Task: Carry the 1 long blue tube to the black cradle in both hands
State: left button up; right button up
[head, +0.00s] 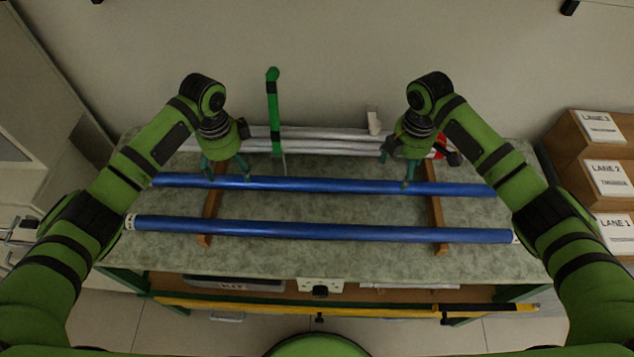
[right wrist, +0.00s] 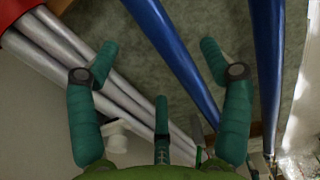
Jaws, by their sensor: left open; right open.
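Two long blue tubes lie across the table: a far one (head: 320,185) and a near one (head: 320,230), both resting on two brown wooden strips. My left gripper (head: 227,174) is open above the left part of the far tube, fingers pointing down. My right gripper (head: 395,173) is open above the right part of the same tube. In the right wrist view, the far tube (right wrist: 176,50) runs between and beyond my open fingers (right wrist: 158,52), apparently untouched; the near tube (right wrist: 267,60) is to the right. I cannot make out a black cradle.
The wooden strips (head: 207,226) cross under the tubes. Lane-labelled brown boxes (head: 560,130) stand at the right. A yellow bar (head: 380,309) runs below the front edge.

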aim_at(236, 181)
pick_arm(q)
jog(key=f, duration=0.6)
jog(key=shift+w, duration=0.3)
pick_arm(e)
jog(key=f, duration=0.6)
jog(key=shift+w, duration=0.3)
pick_arm(q)
jog(key=shift+s+f, duration=0.1)
jog(key=shift+f, duration=0.35)
pick_arm(e)
jog(key=shift+s+f, duration=0.1)
jog(key=shift+f, duration=0.4)
pick_arm(q)
jog(key=shift+f, duration=0.15)
pick_arm(e)
jog(key=shift+f, duration=0.1)
pick_arm(q)
jog(key=c, duration=1.4)
pick_arm(e)
jog(key=c, duration=1.5)
pick_arm(q)
jog(key=shift+c, duration=0.2)
pick_arm(e)
jog(key=shift+o, duration=0.2)
